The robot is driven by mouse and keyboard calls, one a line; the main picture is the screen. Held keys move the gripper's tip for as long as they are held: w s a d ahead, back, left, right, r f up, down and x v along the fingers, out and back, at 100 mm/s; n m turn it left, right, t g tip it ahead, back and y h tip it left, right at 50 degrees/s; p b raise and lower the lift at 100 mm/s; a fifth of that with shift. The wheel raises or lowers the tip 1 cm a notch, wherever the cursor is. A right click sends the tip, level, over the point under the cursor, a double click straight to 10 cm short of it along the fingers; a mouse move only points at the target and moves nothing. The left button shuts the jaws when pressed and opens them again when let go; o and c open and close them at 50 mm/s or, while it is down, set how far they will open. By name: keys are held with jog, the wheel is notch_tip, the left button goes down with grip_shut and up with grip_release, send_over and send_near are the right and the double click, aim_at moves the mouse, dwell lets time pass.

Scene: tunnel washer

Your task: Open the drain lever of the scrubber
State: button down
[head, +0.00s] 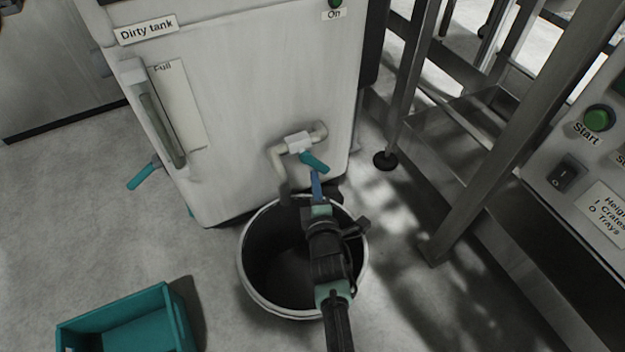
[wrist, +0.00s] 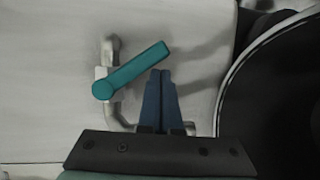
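The scrubber (head: 245,95) is a pale cabinet labelled "Dirty tank". A bent pipe with a white valve body (head: 298,142) comes out of its front, low on the right. A teal lever (head: 315,162) on this valve slants down to the right. In the wrist view the lever (wrist: 134,69) runs diagonally from its round pivot. My gripper (head: 316,178) has blue fingers, just below the lever. In the wrist view my gripper (wrist: 160,74) has its fingertips together with nothing seen between them, close to the lever's free end. Whether they touch it is unclear.
A round bucket (head: 244,262) stands under the pipe, below my arm. Another teal handle (head: 143,175) sticks out at the scrubber's left side. A teal crate (head: 176,318) is on the floor at lower left. A metal frame (head: 480,150) and a control panel (head: 585,150) stand right.

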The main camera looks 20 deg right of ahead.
jog(key=shift+d+r+p, duration=0.25)
jog(key=shift+d+p, duration=0.4)
jog(key=shift+d, duration=0.25)
jog(key=shift+w+d+r+p, duration=0.1)
jog(key=shift+d+r+p, duration=1.1)
jog(key=shift+p, duration=0.1)
jog(key=shift+d+r+p, duration=0.5)
jog(key=shift+d+p, duration=0.05)
dwell(0.4)
